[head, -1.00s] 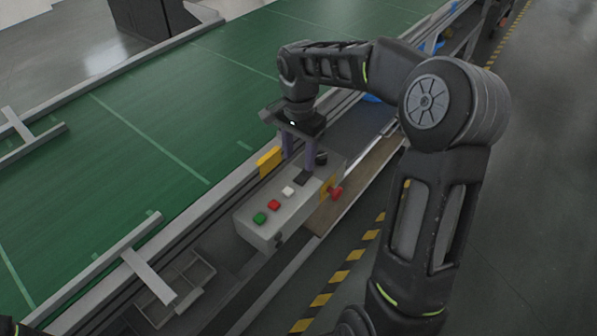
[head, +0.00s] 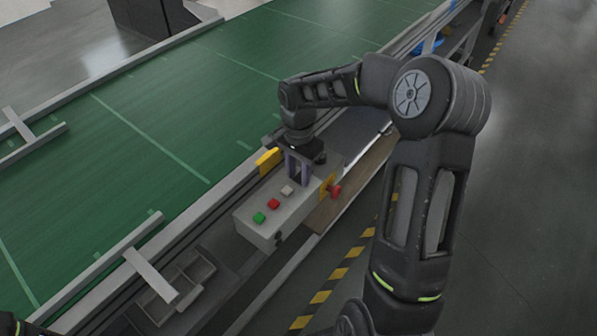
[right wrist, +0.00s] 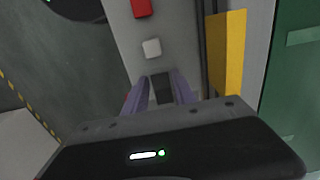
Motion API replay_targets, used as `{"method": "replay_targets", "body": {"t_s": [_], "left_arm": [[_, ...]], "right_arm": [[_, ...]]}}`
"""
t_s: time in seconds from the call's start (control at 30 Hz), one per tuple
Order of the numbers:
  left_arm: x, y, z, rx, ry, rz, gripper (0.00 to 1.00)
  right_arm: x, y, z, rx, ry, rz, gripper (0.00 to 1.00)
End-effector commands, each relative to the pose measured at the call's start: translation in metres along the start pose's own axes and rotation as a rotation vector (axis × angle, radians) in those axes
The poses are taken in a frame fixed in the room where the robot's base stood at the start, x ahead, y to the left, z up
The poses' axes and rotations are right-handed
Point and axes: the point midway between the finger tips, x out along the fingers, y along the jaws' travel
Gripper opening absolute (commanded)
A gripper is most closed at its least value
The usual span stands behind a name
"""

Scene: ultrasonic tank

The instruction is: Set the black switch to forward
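The grey control box (head: 262,222) sits on the conveyor's near side rail. The black switch (right wrist: 162,85) shows in the right wrist view past the white button, between my right gripper's two purple fingers. In the head view the fingers and palm hide it. My right gripper (head: 297,178) points down over the far part of the box top; it also shows in the right wrist view (right wrist: 160,88). Its fingers are apart, one on each side of the switch; whether they touch it I cannot tell. The switch's setting is not readable. My left gripper is out of view.
Green (head: 259,218), red (head: 273,203) and white (head: 287,191) buttons line the box top. A red knob (head: 335,191) sticks out of its right side. A yellow block (head: 268,160) stands beside the box. The green conveyor belt (head: 150,130) is empty nearby.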

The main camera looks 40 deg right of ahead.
Motion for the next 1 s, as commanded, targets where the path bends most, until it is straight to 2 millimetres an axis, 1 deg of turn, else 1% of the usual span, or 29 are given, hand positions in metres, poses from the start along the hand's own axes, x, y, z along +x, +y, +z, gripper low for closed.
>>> {"method": "replay_targets", "body": {"t_s": [0.03, 0.37, 0.6, 0.7, 0.77, 0.9, 1.0], "left_arm": [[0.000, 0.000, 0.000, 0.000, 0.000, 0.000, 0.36], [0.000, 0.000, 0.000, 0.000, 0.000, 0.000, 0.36], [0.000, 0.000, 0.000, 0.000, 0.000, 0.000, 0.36], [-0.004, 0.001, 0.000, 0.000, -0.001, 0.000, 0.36], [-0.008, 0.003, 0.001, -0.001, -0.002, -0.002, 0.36], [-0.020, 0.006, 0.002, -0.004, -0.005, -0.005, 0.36], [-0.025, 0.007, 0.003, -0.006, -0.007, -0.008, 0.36]], "right_arm": [[0.000, 0.000, 0.000, 0.000, 0.000, 0.000, 0.27], [0.000, 0.000, 0.000, 0.000, 0.000, 0.000, 0.00], [-0.001, 0.000, 0.000, 0.000, -0.001, 0.000, 0.00], [-0.002, 0.000, -0.001, 0.002, -0.022, 0.003, 0.00], [-0.004, 0.001, -0.003, 0.004, -0.053, 0.004, 0.00], [-0.006, 0.000, -0.007, 0.007, -0.169, 0.004, 0.00], [-0.006, 0.000, -0.009, 0.006, -0.250, 0.003, 0.00]]}}
